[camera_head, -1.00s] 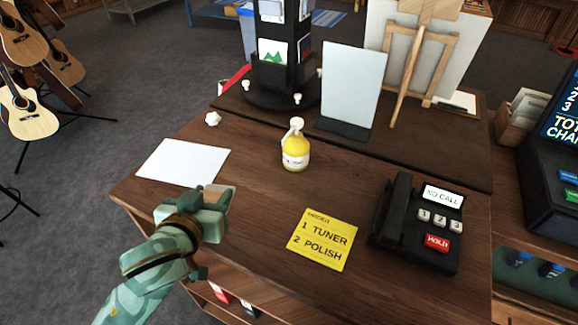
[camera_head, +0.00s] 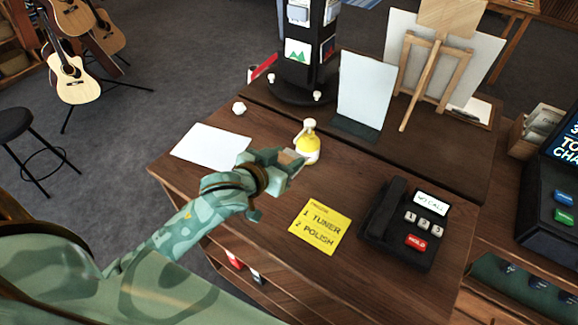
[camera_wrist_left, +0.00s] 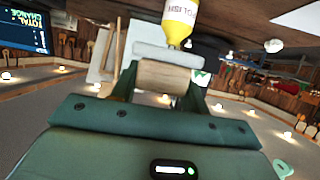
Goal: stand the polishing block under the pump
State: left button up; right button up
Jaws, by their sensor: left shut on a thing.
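The yellow polish bottle (camera_head: 308,150) stands upright on the wooden table, with a pale pump (camera_head: 308,125) on top. It also shows, upside down, in the left wrist view (camera_wrist_left: 180,20). My left gripper (camera_head: 288,160) is shut on the polishing block (camera_head: 287,156), just in front and left of the bottle. In the left wrist view the block (camera_wrist_left: 172,77) is a tan piece with a pale grey layer, between the fingers. The fingers hide part of it in the head view. I cannot tell the exact gap between block and bottle. My right gripper is not in view.
A yellow order note (camera_head: 319,226) and a black phone (camera_head: 402,223) lie right of the gripper. A white sheet (camera_head: 211,146) lies to its left. A mirror-like panel (camera_head: 363,92) and a dark display rack (camera_head: 300,50) stand behind the bottle.

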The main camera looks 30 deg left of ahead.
pick_arm(q)
jog(key=w+f, duration=0.1)
jog(key=f, duration=0.2)
jog(key=w+a+f+b, duration=0.1)
jog(key=w+f, duration=0.1)
jog(key=f, duration=0.1)
jog(key=w+a+f, duration=0.1)
jog(key=w+f, duration=0.1)
jog(key=f, duration=0.1)
jog(key=shift+w+b, duration=0.1)
jog(key=shift+b, duration=0.25)
jog(key=shift+f, duration=0.1)
jog(key=shift+f, duration=0.65)
jog(key=o, duration=1.2)
jog(key=shift+c, duration=0.2)
